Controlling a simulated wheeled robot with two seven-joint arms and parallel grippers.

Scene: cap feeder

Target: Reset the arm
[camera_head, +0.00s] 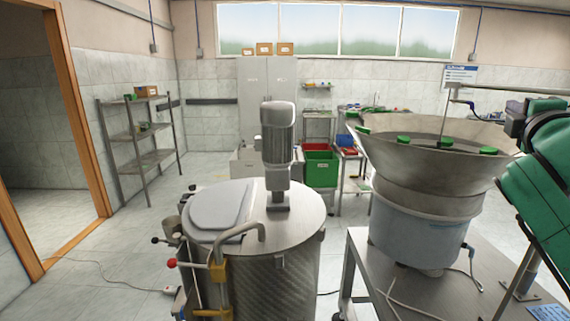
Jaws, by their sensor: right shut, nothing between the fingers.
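My right arm (545,165), green and dark, comes in at the right edge beside the feeder bowl. Its dark end with the right gripper (514,118) is by the bowl's right rim, small and partly hidden; the gripper is shut and empty. The large metal feeder bowl (400,176) stands on a steel table at the right. Green caps (488,151) show in and around the bowl's top, with another cap (403,140) nearer its left side. My left gripper is not in view.
A steel tank (285,235) with a motor (277,135) on its lid stands in front at centre. The steel table (480,270) carries cables. A shelf rack (135,135), grey cabinet (266,100) and green crate (321,170) stand behind. Floor at the left is mostly clear.

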